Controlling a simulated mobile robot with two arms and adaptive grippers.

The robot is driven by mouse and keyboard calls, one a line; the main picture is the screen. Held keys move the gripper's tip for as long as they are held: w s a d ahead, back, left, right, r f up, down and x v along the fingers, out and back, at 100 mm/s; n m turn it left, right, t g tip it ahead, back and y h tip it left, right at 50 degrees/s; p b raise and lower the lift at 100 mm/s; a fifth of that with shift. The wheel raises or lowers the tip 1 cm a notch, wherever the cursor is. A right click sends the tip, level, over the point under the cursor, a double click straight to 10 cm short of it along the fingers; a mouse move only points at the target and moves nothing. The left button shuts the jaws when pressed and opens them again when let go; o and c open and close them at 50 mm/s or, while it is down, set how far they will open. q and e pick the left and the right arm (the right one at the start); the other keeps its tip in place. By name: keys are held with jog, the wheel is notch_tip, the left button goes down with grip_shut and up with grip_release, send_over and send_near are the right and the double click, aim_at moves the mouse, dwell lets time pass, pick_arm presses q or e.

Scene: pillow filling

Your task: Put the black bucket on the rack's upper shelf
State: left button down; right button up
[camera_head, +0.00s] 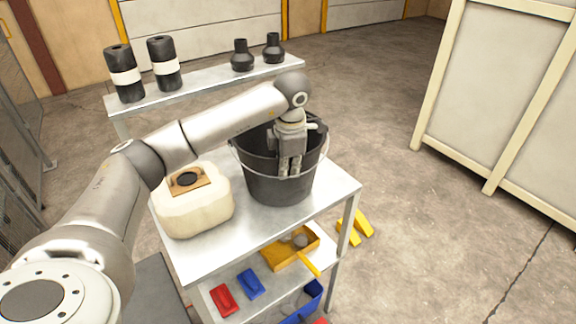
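The black bucket (279,190) stands upright on the grey metal top surface (212,256) of the rack, near its right side. A thin pale handle runs across the bucket's front. My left gripper (290,170) points down at the bucket, its fingers in front of the dark upper part and their tips near the handle. I cannot tell whether the fingers are closed on the handle or rim. A narrower raised shelf (207,82) lies behind this surface. My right gripper is out of view.
A cream container (196,217) stands left of the bucket. Black-and-white cylinders (124,76) and dark bottles (242,57) stand on the back shelf. A lower shelf holds a yellow tray (283,256) and red (223,300) and blue (250,283) items. Large pale panels (490,90) stand right.

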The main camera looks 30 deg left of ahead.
pick_arm(q)
jog(key=shift+f, duration=0.25)
jog(key=c, duration=1.6)
grip_release()
jog(key=shift+c, duration=0.2)
jog(key=shift+r, duration=0.35)
notch_tip(320, 180, up, 11)
jog(key=s+d+b, duration=0.1)
jog(key=b, duration=0.1)
jog(key=shift+r, duration=0.2)
jog(key=shift+s+d, duration=0.1)
